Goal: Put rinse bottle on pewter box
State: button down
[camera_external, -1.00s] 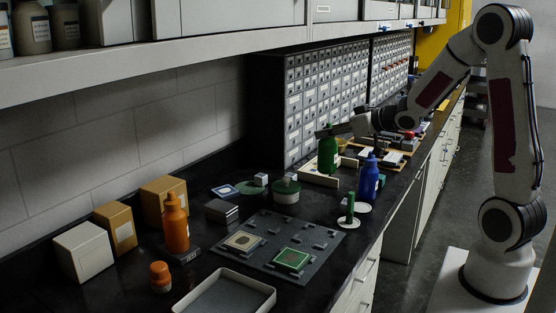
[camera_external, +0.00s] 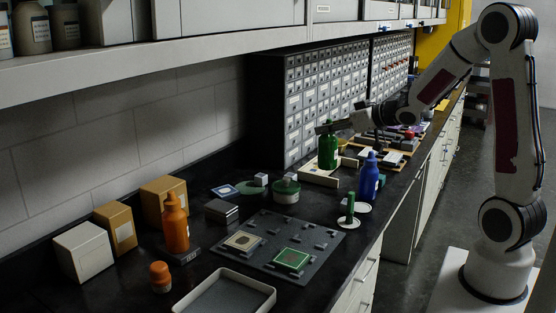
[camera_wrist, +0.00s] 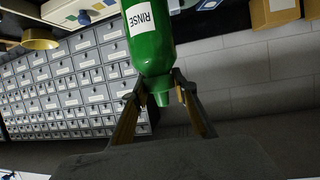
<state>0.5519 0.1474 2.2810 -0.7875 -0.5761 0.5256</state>
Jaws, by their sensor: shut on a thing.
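A small grey box with a lighter top, likely the pewter box (camera_external: 221,211), sits on the black bench left of the grey slotted board. Its top looks bare.
A blue bottle (camera_external: 369,180) and a green post on a pale disc (camera_external: 349,211) stand right of the board (camera_external: 270,243). A green round container (camera_external: 286,192) lies between the rinse bottle and the grey box. An orange bottle (camera_external: 176,226) and cartons stand left. A drawer cabinet (camera_external: 318,95) rises behind.

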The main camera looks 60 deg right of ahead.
jog(key=w+a+r+n+y, duration=0.1)
jog(key=w+a+n+y, duration=0.2)
jog(key=w+a, duration=0.3)
jog(key=w+a+r+n+g+y, duration=0.1)
jog(key=w+a+r+n+y, duration=0.1)
jog(key=w+a, duration=0.5)
jog(key=w+a+r+n+g+y, duration=0.1)
jog(key=w+a+n+y, duration=0.2)
jog(key=w+a, duration=0.4)
jog(key=a+y, duration=0.1)
jog(key=a, duration=0.7)
jog(key=shift+r+n+y, duration=0.3)
jog(key=shift+a, duration=0.1)
notch_tip(320, 180, down, 6)
jog(key=shift+f, duration=0.15)
jog(key=shift+f, duration=2)
